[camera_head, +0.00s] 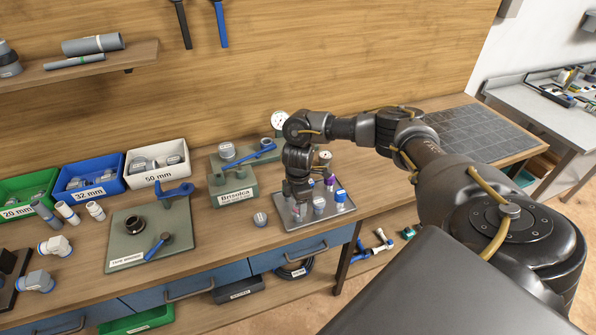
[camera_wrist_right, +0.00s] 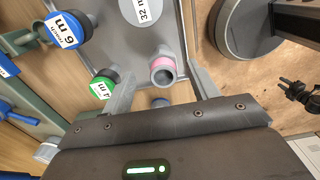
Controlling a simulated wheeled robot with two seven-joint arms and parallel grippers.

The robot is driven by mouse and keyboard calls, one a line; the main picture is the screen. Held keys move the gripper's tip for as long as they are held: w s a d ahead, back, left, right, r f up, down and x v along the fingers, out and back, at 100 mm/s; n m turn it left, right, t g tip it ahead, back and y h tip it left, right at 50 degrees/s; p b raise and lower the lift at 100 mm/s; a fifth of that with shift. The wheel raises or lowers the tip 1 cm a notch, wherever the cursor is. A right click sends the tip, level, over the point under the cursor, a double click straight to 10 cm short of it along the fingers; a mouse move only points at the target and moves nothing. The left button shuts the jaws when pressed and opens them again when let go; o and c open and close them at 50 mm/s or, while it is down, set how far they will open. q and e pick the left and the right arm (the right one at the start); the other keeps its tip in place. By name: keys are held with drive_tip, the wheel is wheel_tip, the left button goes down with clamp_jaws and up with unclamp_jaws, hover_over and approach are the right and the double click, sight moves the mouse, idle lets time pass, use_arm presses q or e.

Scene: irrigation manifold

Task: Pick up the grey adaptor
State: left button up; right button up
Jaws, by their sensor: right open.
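A short grey tubular fitting with a pink band (camera_wrist_right: 163,72) stands on the metal tray (camera_head: 340,212); it looks like the grey adaptor, though I cannot be sure. In the right wrist view its open end faces the camera. My right gripper (camera_head: 301,192) is over the tray, pointing down. Its fingers are open in the right wrist view (camera_wrist_right: 160,80), one on each side of the grey fitting, with nothing gripped. I cannot tell how far the fingertips are above the tray. The gripper hides part of the tray in the head view. My left gripper is not in view.
Labelled fittings stand close by on the tray: a blue-ringed one (camera_wrist_right: 68,30), a green-ringed one (camera_wrist_right: 103,84) and a "32" one (camera_wrist_right: 142,10). A green block labelled Brisolca (camera_head: 234,190) stands left of the tray. Bins, including a white one (camera_head: 157,177), are farther left.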

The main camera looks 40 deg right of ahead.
wheel_tip(320, 180, down, 4)
drive_tip(key=shift+s+a+f+p, duration=0.1)
drive_tip(key=shift+s+a+p, duration=0.05)
drive_tip(key=shift+p, duration=0.45)
drive_tip(key=shift+c, duration=0.3)
drive_tip(key=c, duration=1)
